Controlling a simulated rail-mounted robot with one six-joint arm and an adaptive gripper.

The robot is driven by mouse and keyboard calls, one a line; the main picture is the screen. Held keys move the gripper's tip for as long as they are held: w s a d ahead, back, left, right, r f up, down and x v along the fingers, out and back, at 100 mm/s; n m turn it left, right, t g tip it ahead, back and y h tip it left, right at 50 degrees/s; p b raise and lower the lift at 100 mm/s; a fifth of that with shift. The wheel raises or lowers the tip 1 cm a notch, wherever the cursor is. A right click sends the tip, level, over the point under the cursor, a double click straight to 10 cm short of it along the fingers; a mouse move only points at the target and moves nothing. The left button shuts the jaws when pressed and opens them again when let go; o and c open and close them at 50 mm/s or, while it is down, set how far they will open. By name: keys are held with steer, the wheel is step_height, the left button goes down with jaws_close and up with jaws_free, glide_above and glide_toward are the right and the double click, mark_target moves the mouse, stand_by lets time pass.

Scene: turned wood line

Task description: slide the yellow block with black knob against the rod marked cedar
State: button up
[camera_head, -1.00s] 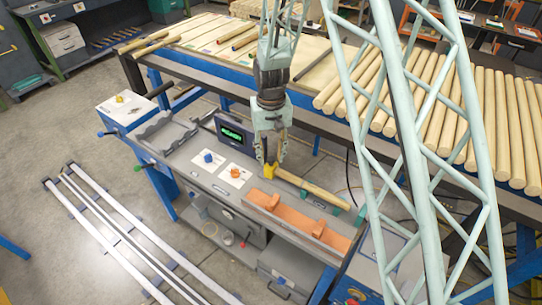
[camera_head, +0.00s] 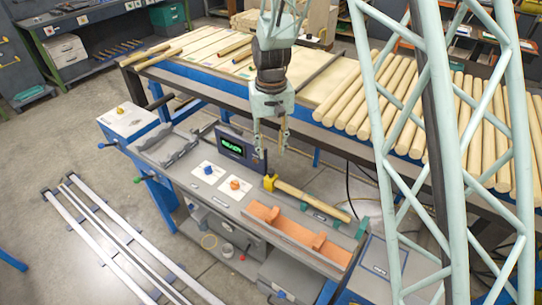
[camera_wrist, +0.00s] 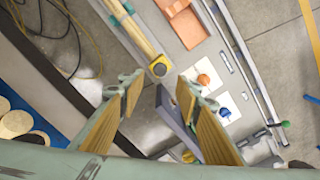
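The yellow block with black knob (camera_head: 269,183) sits on the grey bench at the left end of a pale wooden rod (camera_head: 312,200). In the wrist view the block (camera_wrist: 158,67) appears to touch the end of the rod (camera_wrist: 142,38). I cannot read any cedar marking on the rod. My gripper (camera_head: 271,149) hangs above the block, apart from it, with its fingers spread and nothing between them. In the wrist view the open gripper (camera_wrist: 160,88) has the block just beyond the fingertips.
An orange tray (camera_head: 290,232) lies in front of the rod. A dark display unit (camera_head: 236,146), a blue knob (camera_head: 208,170) and an orange knob (camera_head: 235,184) on white plates stand left. A blue-framed table (camera_head: 330,108) with several rods runs behind.

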steer(key=shift+r, duration=1.2)
steer(key=shift+r, duration=0.1)
steer(key=s+d+r+m+t+b, duration=0.1)
steer(key=s+d+r+b, duration=0.2)
steer(key=s+d+r, duration=0.45)
steer(key=s+d+r+t+b, duration=0.1)
steer(key=s+d+r+b, duration=0.25)
steer(key=s+r, duration=0.65)
steer(key=s+d+t+b, duration=0.1)
steer(key=s+d+b, duration=0.2)
steer(key=s, duration=1)
steer(key=s+d+m+t+b, duration=0.1)
steer(key=s+d, duration=0.4)
steer(key=s, duration=0.7)
steer(key=shift+s+f+b, duration=0.15)
steer(key=shift+s+b, duration=0.2)
steer(key=shift+b, duration=0.55)
